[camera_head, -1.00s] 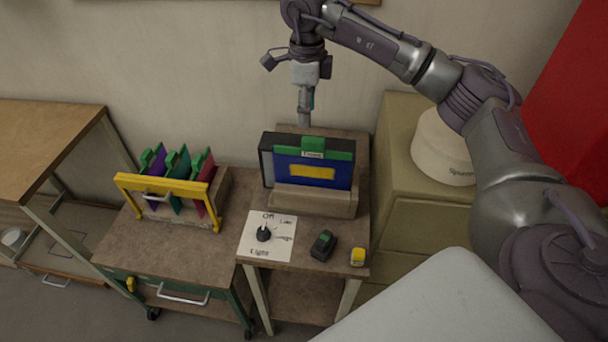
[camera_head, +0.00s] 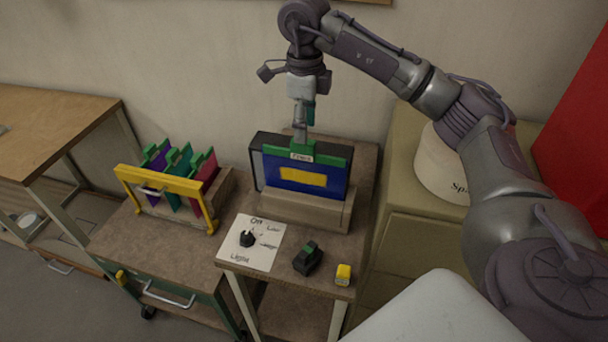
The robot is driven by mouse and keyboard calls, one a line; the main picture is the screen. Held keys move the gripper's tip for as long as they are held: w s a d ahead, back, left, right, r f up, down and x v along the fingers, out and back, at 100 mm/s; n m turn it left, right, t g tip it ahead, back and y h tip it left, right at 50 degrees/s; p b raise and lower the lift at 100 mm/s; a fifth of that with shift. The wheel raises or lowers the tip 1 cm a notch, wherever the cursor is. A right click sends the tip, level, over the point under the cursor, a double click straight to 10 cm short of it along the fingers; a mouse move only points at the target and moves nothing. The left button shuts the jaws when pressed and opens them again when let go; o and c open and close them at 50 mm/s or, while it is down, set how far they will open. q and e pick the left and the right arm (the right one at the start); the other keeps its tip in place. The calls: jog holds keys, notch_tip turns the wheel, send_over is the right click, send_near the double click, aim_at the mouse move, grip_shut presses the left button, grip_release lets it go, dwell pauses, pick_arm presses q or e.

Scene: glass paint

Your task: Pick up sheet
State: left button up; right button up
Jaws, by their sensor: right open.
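A blue sheet (camera_head: 270,177) with a yellow rectangle and a green top edge stands upright in a wooden holder (camera_head: 300,209), in front of a dark panel. A green tab (camera_head: 302,151) with a small label rises from the middle of its top edge. My right gripper (camera_head: 301,138) points down from above, its fingertips at or just above the tab; it is open, and I cannot tell whether it touches the tab. My left gripper is not in view.
A rack with a yellow handle frame (camera_head: 172,182) holds purple, teal and red sheets on the left cart. A light-switch plate (camera_head: 262,232), a dark green-topped item (camera_head: 308,258) and a yellow block (camera_head: 343,274) lie in front. A white drum (camera_head: 440,165) stands on the right cabinet.

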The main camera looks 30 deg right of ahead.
jog(key=shift+s+a+f+p, duration=0.1)
jog(key=shift+f+p, duration=0.4)
jog(key=shift+f, duration=0.2)
notch_tip(320, 180, down, 4)
jog(key=shift+r+p, duration=0.25)
jog(key=shift+p, duration=0.4)
jog(key=shift+f, duration=0.25)
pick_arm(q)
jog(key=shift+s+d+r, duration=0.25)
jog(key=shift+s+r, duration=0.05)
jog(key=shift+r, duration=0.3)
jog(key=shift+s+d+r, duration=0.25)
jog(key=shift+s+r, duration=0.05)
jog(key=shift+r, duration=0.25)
pick_arm(e)
jog(key=shift+r, duration=0.1)
grip_shut()
